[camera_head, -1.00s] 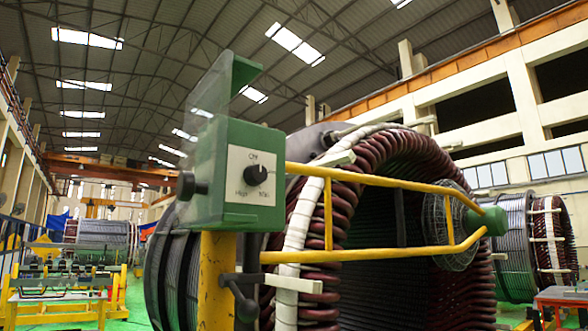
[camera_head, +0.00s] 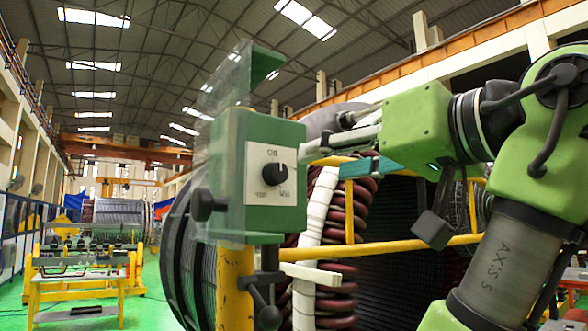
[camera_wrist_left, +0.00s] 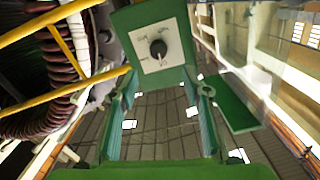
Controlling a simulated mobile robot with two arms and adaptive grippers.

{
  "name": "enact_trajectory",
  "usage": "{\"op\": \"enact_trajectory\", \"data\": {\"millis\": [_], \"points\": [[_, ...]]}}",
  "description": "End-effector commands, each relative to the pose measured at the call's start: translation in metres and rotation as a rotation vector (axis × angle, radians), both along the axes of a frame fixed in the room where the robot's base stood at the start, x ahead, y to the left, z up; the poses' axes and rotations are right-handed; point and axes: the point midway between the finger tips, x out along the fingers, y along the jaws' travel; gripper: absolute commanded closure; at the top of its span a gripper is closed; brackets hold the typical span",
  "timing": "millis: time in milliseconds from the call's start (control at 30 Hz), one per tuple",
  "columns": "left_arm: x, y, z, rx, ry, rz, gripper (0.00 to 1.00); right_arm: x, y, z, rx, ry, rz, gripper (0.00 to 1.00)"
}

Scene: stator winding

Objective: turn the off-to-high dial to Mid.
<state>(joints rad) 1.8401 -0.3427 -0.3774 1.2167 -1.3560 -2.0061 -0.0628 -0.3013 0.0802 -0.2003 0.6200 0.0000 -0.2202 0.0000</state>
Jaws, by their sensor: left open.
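The dial is a black round knob (camera_head: 274,173) on a white plate on the front of a green control box (camera_head: 225,190). A word at the plate's top looks like Off; the lower labels are blurred. The knob's setting is too small to tell. The dial also shows in the left wrist view (camera_wrist_left: 158,47), ahead of the fingers. My left gripper (camera_head: 318,150) comes in from the right in the head view. Its fingers are open and empty, just right of the box front and apart from the knob. My right gripper is not in view.
The box stands on a yellow post (camera_head: 235,290), with a black side knob (camera_head: 205,205) on its left. Yellow rails (camera_head: 405,247) run right from it, below my arm. The large stator with dark red coils (camera_head: 335,285) is behind. Green floor lies at the left.

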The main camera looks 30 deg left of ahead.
Motion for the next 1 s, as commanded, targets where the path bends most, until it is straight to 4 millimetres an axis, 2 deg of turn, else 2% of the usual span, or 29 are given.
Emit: {"op": "enact_trajectory", "data": {"millis": [400,533,700,1000], "points": [[0.033,0.078,0.004,0.004,0.004,0.004,0.56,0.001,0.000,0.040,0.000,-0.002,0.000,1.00],[0.042,0.099,0.003,0.003,0.004,0.002,0.56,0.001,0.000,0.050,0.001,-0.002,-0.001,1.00],[0.049,0.115,0.002,0.004,0.005,0.001,0.56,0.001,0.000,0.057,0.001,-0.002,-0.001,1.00],[0.052,0.121,-0.001,0.004,0.004,-0.002,0.56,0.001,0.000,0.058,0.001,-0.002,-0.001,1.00]]}}
